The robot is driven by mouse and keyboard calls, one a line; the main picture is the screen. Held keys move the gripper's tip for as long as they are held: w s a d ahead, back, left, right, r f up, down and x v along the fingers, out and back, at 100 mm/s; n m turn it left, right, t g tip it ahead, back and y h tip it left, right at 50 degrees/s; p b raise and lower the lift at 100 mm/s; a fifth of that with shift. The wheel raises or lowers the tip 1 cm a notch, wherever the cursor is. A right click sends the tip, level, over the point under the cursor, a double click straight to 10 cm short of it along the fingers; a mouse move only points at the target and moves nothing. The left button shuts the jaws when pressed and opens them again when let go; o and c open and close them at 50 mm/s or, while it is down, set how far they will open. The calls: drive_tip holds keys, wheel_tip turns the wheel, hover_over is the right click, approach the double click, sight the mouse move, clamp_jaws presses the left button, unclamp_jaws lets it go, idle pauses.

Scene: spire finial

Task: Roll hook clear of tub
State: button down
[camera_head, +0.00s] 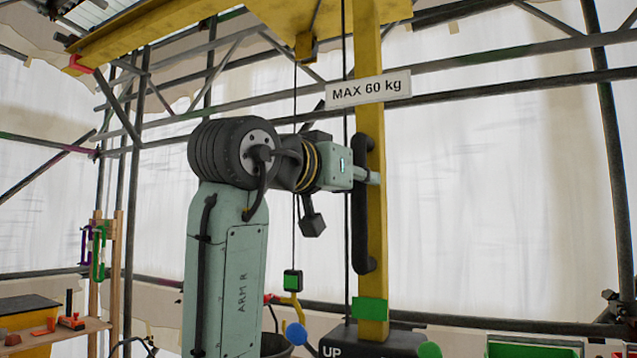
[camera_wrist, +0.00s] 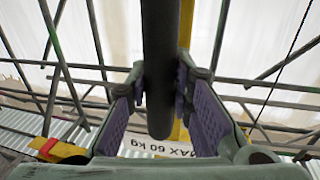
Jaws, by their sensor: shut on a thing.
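My gripper (camera_head: 368,177) is shut on the dark upright handle (camera_head: 362,240) fixed to the yellow hoist post (camera_head: 369,120). In the wrist view, the purple pads of my gripper (camera_wrist: 162,90) sit on either side of the dark handle bar (camera_wrist: 160,60). The yellow hook (camera_head: 295,305) hangs on a thin cable, under a block with a green face (camera_head: 292,281), left of the post. A dark tub (camera_head: 275,345) shows partly at the bottom edge, below the hook. Whether the hook overlaps the tub's rim cannot be told.
A yellow overhead beam (camera_head: 150,35) crosses the top left. A sign (camera_head: 368,90) reads "MAX 60 kg". A wooden shelf (camera_head: 85,330) holds tools at left. Scaffold poles cross behind.

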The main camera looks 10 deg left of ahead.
drive_tip(key=s+d, duration=0.2)
drive_tip(key=d, duration=0.4)
drive_tip(key=shift+s+d+b, duration=0.2)
drive_tip(key=shift+d+b, duration=0.05)
drive_tip(key=shift+b, duration=0.15)
drive_tip(key=c, duration=1.4)
unclamp_jaws()
drive_tip(key=shift+a, duration=0.1)
drive_tip(key=v, duration=1.2)
